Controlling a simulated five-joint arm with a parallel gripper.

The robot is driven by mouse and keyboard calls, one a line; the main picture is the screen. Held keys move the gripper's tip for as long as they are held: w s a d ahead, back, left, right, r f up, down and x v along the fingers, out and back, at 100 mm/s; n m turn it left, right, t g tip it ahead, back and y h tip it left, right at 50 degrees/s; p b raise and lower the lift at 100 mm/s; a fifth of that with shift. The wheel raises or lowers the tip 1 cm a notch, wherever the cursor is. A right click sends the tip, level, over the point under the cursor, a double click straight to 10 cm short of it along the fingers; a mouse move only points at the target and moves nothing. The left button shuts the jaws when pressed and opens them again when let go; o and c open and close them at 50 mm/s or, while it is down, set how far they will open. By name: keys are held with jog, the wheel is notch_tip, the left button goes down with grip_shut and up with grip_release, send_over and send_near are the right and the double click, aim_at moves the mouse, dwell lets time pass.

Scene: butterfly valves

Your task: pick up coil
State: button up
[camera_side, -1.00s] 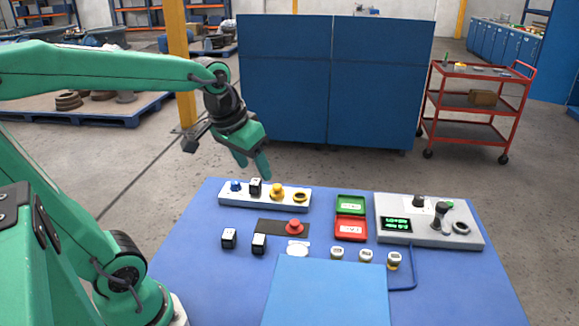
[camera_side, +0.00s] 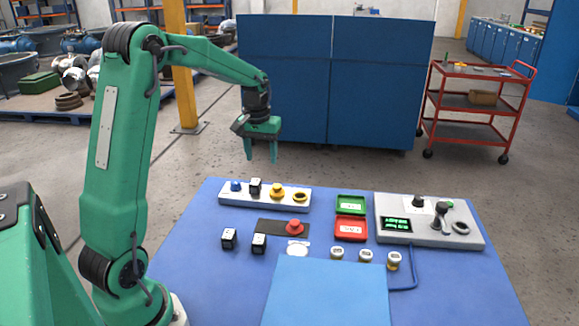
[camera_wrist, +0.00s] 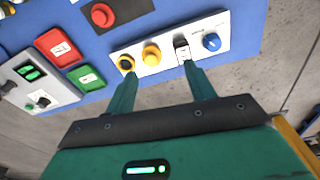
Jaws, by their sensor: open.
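Several small black blocks with white labelled faces look like coils; I cannot tell which one the task names. One block (camera_side: 255,186) stands on the pale strip (camera_side: 228,199) at the back of the blue table. Two more, a left block (camera_side: 229,238) and a right block (camera_side: 259,243), stand on the table in front of it. My gripper (camera_side: 261,158) is open and empty, above and behind the strip, pointing down. In the wrist view, the strip's block (camera_wrist: 182,49) shows near the tip of the right-hand finger, with a gap I cannot judge.
The strip also bears a blue knob (camera_side: 236,186) and a yellow knob (camera_side: 277,191). A red button (camera_side: 294,227), green tray (camera_side: 351,205), red tray (camera_side: 350,229) and grey control box (camera_side: 460,239) lie further right. Several white-topped parts stand in front. A raised blue panel (camera_side: 328,295) fills the front.

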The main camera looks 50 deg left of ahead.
jog(key=n, duration=0.1)
send_over(255, 181)
jog(key=shift+g, duration=0.4)
jog(key=f, duration=0.5)
jog(key=shift+d+f, duration=0.2)
jog(key=shift+f, duration=0.1)
jog(key=shift+a+f, duration=0.1)
jog(key=shift+f, duration=3.7)
jog(key=c, duration=1.1)
